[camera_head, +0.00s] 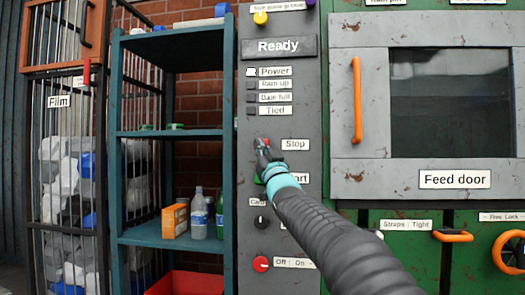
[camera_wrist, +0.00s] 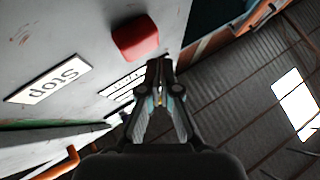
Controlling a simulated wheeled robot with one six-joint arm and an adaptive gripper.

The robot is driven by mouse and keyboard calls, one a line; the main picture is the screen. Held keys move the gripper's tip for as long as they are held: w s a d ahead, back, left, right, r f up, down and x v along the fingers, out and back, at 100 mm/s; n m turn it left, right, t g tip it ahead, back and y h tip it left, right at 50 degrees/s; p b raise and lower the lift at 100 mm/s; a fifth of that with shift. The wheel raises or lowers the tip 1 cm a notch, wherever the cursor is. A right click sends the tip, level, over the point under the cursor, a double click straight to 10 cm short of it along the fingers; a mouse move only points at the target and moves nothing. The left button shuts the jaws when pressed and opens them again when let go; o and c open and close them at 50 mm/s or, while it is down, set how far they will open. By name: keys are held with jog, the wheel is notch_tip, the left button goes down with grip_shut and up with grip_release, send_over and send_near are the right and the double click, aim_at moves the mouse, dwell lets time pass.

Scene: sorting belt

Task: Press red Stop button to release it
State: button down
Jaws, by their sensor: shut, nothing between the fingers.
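The red Stop button (camera_wrist: 136,37) stands out from the grey control panel in the wrist view, up and to the left of my fingertips. The Stop label (camera_wrist: 50,80) is to its left there. In the head view, my gripper (camera_head: 263,146) is in front of the panel just left of the Stop label (camera_head: 295,144), and it hides most of the button. My gripper also shows in the wrist view (camera_wrist: 160,68), with its fingertips together and empty. I cannot tell whether the fingertips touch the button.
The green Start button is partly hidden behind my wrist. A black knob (camera_head: 261,222) and a red Off/On knob (camera_head: 261,264) sit lower on the panel. A blue shelf (camera_head: 170,133) with bottles stands left. The feed door (camera_head: 345,185) with its orange handle (camera_head: 357,100) is right.

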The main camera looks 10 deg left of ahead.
jog(key=shift+s, duration=0.15)
jog(key=shift+s+b, duration=2.6)
jog(key=shift+s, duration=0.35)
